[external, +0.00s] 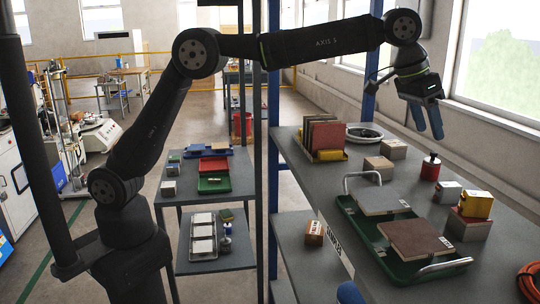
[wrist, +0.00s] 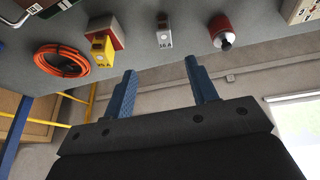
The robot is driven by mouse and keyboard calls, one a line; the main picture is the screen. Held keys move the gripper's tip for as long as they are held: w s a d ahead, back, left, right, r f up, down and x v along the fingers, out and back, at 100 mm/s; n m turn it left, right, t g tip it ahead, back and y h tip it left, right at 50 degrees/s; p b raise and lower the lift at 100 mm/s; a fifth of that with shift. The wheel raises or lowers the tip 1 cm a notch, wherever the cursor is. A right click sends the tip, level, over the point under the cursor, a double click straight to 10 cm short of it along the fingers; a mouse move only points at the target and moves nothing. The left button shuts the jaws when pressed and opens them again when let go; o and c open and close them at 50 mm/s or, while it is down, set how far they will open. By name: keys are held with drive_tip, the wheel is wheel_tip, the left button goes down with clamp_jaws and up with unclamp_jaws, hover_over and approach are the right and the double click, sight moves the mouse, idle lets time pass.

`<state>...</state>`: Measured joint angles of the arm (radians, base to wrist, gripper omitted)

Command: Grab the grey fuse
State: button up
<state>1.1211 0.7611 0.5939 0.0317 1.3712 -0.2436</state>
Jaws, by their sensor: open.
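The grey fuse (external: 446,193) is a small light grey block standing on the right-hand table, between the red canister and the yellow fuse. In the wrist view the grey fuse (wrist: 164,38) shows near the top with a label that seems to read 16 A. The yellow fuse (external: 477,204) rests on a red-and-grey block and also shows in the wrist view (wrist: 102,50). My gripper (external: 428,132) is high above the far part of the table, its blue fingers apart and empty. The wrist view shows both fingers (wrist: 160,72) spread, with nothing between them.
The red canister (external: 430,168) stands beside the grey fuse. A green tray (external: 357,219) with tiles and metal handles lies in front. Boxes (external: 393,149), a tile rack (external: 326,154) and an orange cable (external: 529,281) share the table. A blue post (external: 273,130) stands left.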

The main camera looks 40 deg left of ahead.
sight(440, 184)
drive_tip(key=shift+m, duration=0.5)
drive_tip(key=x, duration=1.7)
drive_tip(key=shift+w+a+f, duration=0.15)
drive_tip(key=shift+a+f, duration=0.05)
drive_tip(key=shift+a, duration=0.15)
drive_tip(key=c, duration=1.1)
